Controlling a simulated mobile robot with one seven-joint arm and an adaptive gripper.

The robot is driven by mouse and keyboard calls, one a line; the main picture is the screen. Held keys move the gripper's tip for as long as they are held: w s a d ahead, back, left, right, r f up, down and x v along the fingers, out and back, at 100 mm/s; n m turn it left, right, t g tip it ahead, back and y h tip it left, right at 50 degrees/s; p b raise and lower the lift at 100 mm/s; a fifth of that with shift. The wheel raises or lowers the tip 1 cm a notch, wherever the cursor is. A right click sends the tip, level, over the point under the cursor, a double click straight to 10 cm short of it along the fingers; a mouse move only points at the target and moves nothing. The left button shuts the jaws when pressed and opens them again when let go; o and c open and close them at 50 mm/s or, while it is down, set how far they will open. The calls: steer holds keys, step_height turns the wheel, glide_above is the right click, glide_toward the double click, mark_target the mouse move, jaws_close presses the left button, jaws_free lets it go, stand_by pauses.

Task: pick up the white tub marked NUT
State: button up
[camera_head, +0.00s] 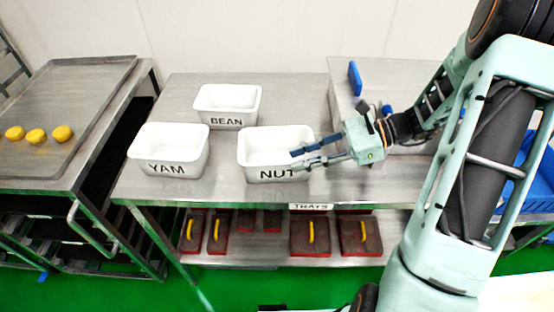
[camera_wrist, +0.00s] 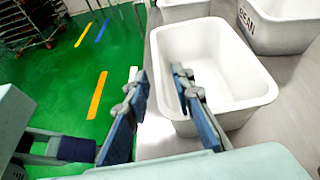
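The white tub marked NUT (camera_head: 262,160) stands upright on the steel table, nearest the front edge; it fills the middle of the wrist view (camera_wrist: 235,110) and looks empty. My gripper (camera_head: 295,160) is at the tub's front right. Its blue-padded fingers are apart. In the wrist view my gripper (camera_wrist: 159,72) has one finger over the tub's inside and the other outside, beyond the lettered front wall. That wall's rim lies between them, with gaps showing. I cannot tell how far the fingertips reach below the rim.
Tubs marked BEAN (camera_head: 227,110) and YAM (camera_head: 168,155) stand behind and left of it. A shelf below holds several red-edged trays (camera_head: 310,237) with yellow handles. A steel cart (camera_head: 60,150) with yellow pieces (camera_head: 36,136) is at left. Bare table lies right of the tub.

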mark_target(281, 164)
steer(key=x, duration=0.5)
steer(key=shift+a+f, duration=0.15)
steer(key=shift+a, duration=0.15)
jaws_close()
